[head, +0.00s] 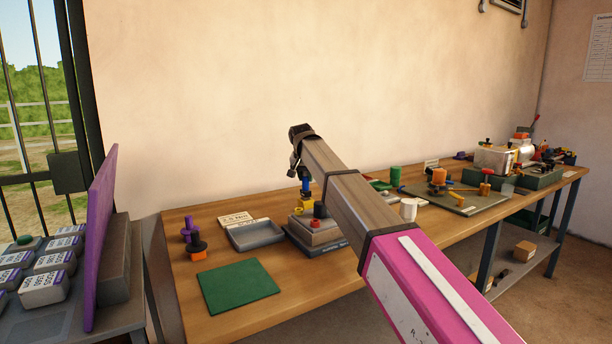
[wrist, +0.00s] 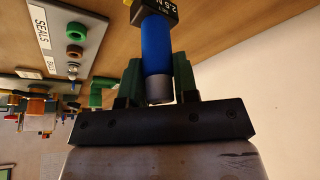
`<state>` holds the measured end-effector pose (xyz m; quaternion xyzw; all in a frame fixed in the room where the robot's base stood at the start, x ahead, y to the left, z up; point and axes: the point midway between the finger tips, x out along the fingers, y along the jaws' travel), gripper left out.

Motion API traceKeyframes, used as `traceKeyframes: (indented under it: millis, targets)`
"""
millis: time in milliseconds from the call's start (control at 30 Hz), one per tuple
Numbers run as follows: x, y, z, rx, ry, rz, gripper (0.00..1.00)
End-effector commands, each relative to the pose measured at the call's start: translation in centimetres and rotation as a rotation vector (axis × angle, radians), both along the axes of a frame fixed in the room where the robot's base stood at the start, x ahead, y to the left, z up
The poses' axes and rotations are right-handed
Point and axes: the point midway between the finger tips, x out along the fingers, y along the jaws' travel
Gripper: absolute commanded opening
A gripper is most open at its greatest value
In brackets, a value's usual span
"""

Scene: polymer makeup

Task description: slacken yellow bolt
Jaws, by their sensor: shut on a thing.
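My gripper (head: 304,177) points down over a small grey fixture block (head: 318,233) on the workbench. In the wrist view, its green fingers (wrist: 158,75) are shut on a blue cylindrical tool handle (wrist: 157,45) with a grey end. Beyond the handle is a black block marked "2.5 N" (wrist: 158,12), with a yellow part (wrist: 133,12) partly out of frame. In the head view, a yellow piece (head: 305,200) stands under the blue handle, above the fixture. I cannot tell whether this is the bolt or part of the tool. The contact at the tip is hidden.
A black knob (head: 320,211) stands on the fixture beside the yellow piece. A grey tray (head: 255,235), a green mat (head: 237,286) and purple, black and orange pieces (head: 193,240) lie left. A white cup (head: 408,209) and a cluttered board (head: 455,198) are right.

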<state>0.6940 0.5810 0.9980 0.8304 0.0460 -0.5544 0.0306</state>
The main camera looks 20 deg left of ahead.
Motion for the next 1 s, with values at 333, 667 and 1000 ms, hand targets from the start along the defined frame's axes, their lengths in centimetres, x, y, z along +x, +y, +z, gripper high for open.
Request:
traceKeyframes:
  millis: [333, 667, 1000]
  targets:
    - [0.0, 0.0, -0.3, 0.0, 0.0, 0.0, 0.58]
    - [-0.3, 0.0, 0.4, 0.0, 0.0, 0.0, 0.58]
    - [-2.6, -0.3, 5.9, 0.001, -0.002, 0.0, 0.58]
